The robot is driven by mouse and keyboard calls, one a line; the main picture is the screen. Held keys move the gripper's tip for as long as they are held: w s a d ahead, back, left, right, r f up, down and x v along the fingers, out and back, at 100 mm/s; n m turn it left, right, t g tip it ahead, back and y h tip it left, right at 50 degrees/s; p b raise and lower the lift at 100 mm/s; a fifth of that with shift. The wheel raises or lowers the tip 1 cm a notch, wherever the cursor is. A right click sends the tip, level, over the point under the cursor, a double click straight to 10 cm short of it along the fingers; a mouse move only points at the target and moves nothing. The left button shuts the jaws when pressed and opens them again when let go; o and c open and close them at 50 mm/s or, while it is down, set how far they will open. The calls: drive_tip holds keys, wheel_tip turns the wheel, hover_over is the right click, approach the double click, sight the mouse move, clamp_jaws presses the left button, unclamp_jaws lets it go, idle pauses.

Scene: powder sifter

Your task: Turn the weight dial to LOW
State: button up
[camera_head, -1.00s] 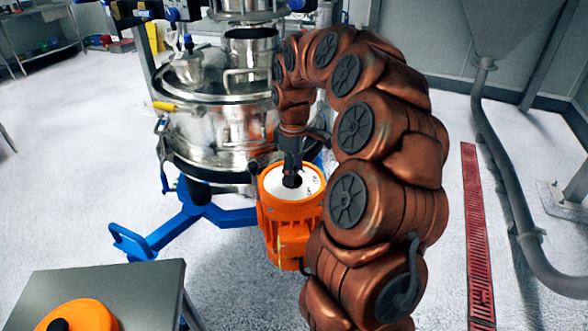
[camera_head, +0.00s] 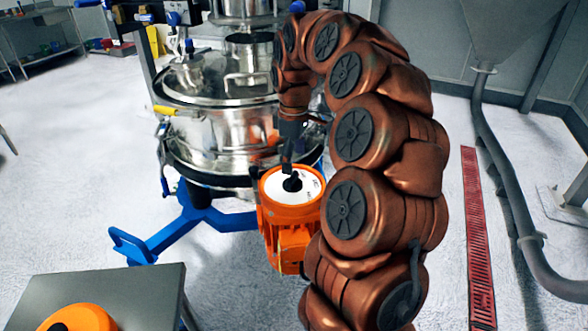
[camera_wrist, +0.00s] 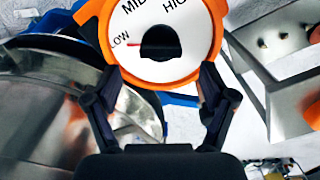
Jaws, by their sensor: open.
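The weight dial (camera_head: 306,181) is a white round face on top of an orange motor housing (camera_head: 284,216). In the wrist view the dial face (camera_wrist: 178,70) shows LOW, MID and HIGH labels. Its black knob (camera_wrist: 160,43) sits in the middle, and a red mark on the knob's left side points at LOW. The knob also shows in the head view (camera_head: 292,184). My gripper (camera_head: 287,170) is open and empty just above the knob. In the wrist view my gripper (camera_wrist: 158,72) has its fingers apart, at the near edge of the dial, clear of the knob.
A steel sifter vessel (camera_head: 222,137) on a blue frame (camera_head: 190,220) stands left of and behind the motor. A grey table (camera_head: 130,285) with another orange unit (camera_head: 78,318) is at the lower left. A red floor grate (camera_head: 477,235) and a grey pipe (camera_head: 500,190) are at the right.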

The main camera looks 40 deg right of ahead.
sight(294, 176)
wheel_tip(294, 176, up, 7)
idle(0.4)
drive_tip(key=shift+a, duration=0.1)
idle(0.4)
